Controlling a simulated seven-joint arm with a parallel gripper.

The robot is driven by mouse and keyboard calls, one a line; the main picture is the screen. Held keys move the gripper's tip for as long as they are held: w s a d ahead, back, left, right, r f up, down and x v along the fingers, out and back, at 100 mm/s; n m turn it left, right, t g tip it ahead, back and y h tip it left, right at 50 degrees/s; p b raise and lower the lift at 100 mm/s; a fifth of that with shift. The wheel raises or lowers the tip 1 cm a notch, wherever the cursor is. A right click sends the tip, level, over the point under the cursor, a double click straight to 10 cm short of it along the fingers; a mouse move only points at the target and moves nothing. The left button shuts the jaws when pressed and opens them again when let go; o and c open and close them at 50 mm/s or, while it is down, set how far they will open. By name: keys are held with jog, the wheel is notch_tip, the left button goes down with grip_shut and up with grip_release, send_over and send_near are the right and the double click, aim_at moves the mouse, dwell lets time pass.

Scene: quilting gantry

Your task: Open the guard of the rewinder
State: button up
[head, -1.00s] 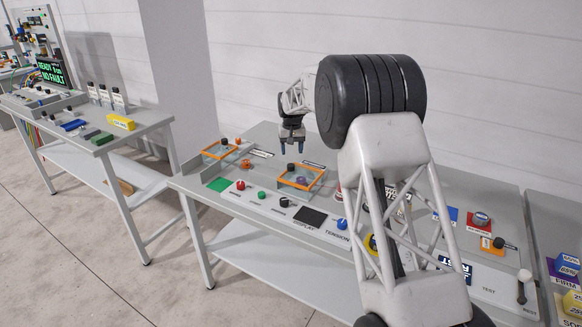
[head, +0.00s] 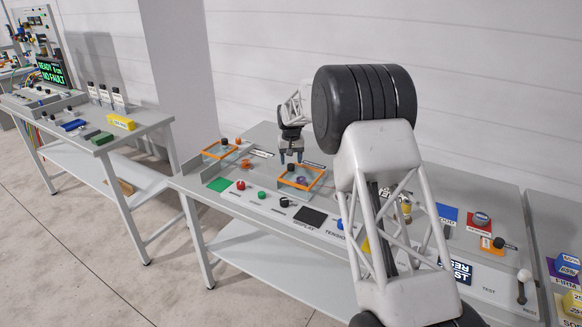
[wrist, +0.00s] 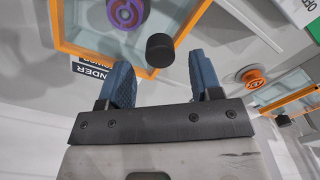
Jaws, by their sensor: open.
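The guard with a clear panel and orange frame (head: 318,183) lies shut over a purple disc (head: 302,180) on the bench. A black knob (head: 291,167) stands on this guard. A partly hidden label ending in "NDER" (wrist: 92,72) lies beside it in the wrist view. My gripper (head: 291,158) is open and points down just above the knob. In the wrist view the knob (wrist: 160,48) shows between and slightly beyond the blue fingertips, with gaps on both sides. The orange frame (wrist: 73,46) and purple disc (wrist: 127,12) also show there.
A second orange-framed guard (head: 206,155) with a black knob stands to the left, with an orange disc (head: 245,163) near it. Buttons, a dark display (head: 310,217) and a green pad (head: 219,185) line the front. My arm hides part of the bench's right side.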

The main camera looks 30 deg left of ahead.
aim_at(291, 165)
jog(key=shift+f, duration=1.7)
grip_shut()
